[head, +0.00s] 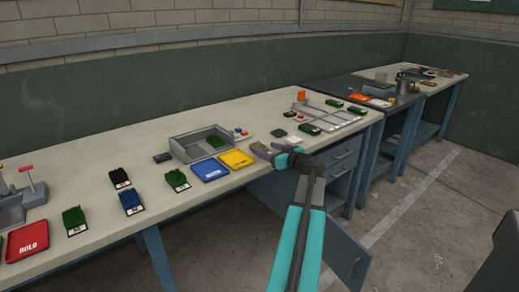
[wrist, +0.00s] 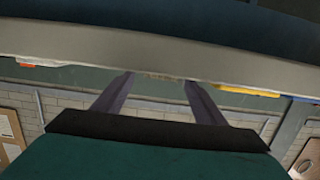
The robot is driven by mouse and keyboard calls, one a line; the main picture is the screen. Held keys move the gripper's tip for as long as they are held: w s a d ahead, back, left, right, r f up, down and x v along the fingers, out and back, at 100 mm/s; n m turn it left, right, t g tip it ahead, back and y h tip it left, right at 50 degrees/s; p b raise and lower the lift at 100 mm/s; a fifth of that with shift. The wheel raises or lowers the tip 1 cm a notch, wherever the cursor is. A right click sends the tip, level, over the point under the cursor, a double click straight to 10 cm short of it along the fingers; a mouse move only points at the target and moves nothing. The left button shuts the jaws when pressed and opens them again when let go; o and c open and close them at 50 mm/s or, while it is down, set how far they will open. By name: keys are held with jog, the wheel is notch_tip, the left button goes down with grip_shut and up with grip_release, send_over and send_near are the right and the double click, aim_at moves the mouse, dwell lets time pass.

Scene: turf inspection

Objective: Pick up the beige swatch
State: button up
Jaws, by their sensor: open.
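A small beige-brown swatch (head: 261,147) lies near the front edge of the pale bench, just right of the yellow tray (head: 237,158). My gripper (head: 273,153) is at the bench's front edge, close beside the swatch on its right; its fingers partly cover that spot. In the wrist view my gripper (wrist: 158,78) is open, its two dark fingers apart with nothing held. A thin tan fuzzy strip, seemingly the swatch (wrist: 160,77), shows at the bench edge between the fingertips. I cannot tell whether they touch it.
A blue tray (head: 210,166), a grey open box (head: 200,142) and several green swatches stand left along the bench (head: 110,150). A slotted rack (head: 325,117) is to the right. A blue cabinet door (head: 325,232) stands open below.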

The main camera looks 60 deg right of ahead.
aim_at(261, 147)
jog(key=shift+p+x, duration=0.3)
jog(key=shift+x, duration=1.8)
jog(key=shift+f, duration=0.1)
jog(key=c, duration=1.2)
jog(key=shift+r, duration=1.15)
jog(key=shift+s+d+r, duration=0.1)
jog(key=shift+s+r, duration=0.3)
jog(key=shift+r, duration=0.25)
jog(key=s+d+b, duration=0.1)
jog(key=s+d, duration=0.1)
jog(key=s, duration=0.5)
jog(key=s+d+r, duration=0.1)
jog(key=s+d, duration=0.1)
jog(key=s, duration=0.5)
jog(key=shift+s+r+b, duration=0.25)
jog(key=shift+s+b, duration=0.05)
jog(key=shift+b, duration=0.1)
